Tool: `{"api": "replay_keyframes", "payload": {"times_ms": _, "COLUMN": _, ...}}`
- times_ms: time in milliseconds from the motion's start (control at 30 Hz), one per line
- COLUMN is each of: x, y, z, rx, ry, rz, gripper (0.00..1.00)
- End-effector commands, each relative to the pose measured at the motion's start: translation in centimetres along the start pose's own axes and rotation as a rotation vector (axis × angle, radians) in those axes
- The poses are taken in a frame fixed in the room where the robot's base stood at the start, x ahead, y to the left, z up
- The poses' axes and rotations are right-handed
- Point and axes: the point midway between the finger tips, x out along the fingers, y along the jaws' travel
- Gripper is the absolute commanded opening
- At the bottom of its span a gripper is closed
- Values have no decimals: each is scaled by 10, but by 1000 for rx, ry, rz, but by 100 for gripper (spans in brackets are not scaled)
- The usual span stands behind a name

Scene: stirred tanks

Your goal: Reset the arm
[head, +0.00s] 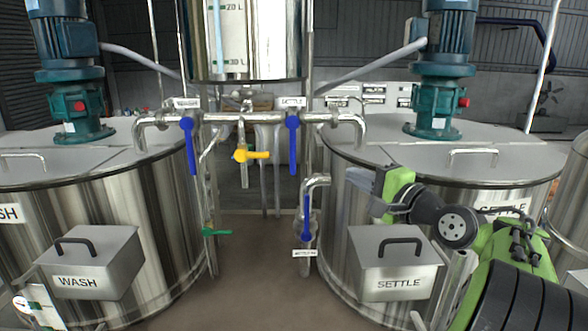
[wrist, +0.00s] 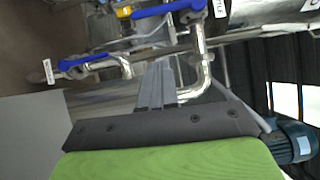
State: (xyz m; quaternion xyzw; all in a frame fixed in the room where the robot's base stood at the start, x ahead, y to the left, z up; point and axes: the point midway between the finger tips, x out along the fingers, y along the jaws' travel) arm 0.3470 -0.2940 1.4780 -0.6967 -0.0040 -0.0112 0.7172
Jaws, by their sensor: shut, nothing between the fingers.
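My arm, green and black, comes in at the lower right of the head view, in front of the SETTLE tank (head: 335,240). My gripper (head: 354,177) points left at about the height of that tank's upper wall, above the SETTLE box (head: 395,262). In the wrist view my gripper (wrist: 156,70) has its two grey fingers together, with nothing held between them. Pipes with blue handles lie beyond the fingers there. Whether the fingers are close to any pipe is hard to judge.
The WASH tank (head: 110,215) stands at the left with its WASH box (head: 90,263). Between the tanks are blue valve handles (head: 293,145), a yellow handle (head: 252,156) and a green handle (head: 217,232). A sight vessel (head: 265,50) hangs above. The floor (head: 255,260) between the tanks is clear.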

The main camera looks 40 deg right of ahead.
Motion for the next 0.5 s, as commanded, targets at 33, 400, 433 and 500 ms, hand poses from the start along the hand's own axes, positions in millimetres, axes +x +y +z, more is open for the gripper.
{"api": "replay_keyframes", "payload": {"times_ms": 33, "x": 0, "y": 0, "z": 0, "rx": 0, "ry": -1, "rz": 0, "gripper": 0}}
{"api": "replay_keyframes", "payload": {"times_ms": 400, "x": 39, "y": 36, "z": 66, "rx": -181, "ry": -82, "rz": 182, "gripper": 0}}
{"api": "replay_keyframes", "payload": {"times_ms": 433, "x": 45, "y": 46, "z": 84, "rx": -236, "ry": -105, "rz": 231, "gripper": 0}}
{"api": "replay_keyframes", "payload": {"times_ms": 500, "x": 52, "y": 71, "z": 125, "rx": -376, "ry": -162, "rz": 342, "gripper": 0}}
